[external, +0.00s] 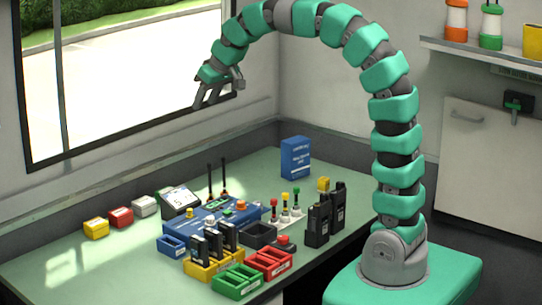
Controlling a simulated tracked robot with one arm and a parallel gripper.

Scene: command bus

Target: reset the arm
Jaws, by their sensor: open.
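My gripper (207,93) is at the end of my green segmented arm, which arches up and over to the left. It hangs high above the back of the green table (70,265), in front of the window in the picture. Its fingers point down and are apart, with nothing seen between them. It touches none of the things on the table. My arm rises from its grey base on a green body at the lower right.
The table holds a blue console (205,218), a yellow tray (200,272) with black devices, a green tray (237,281), a red tray (270,262), two black radios (325,218) and a blue box (295,157). The window (120,80) and wall border the table. The table's left front is clear.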

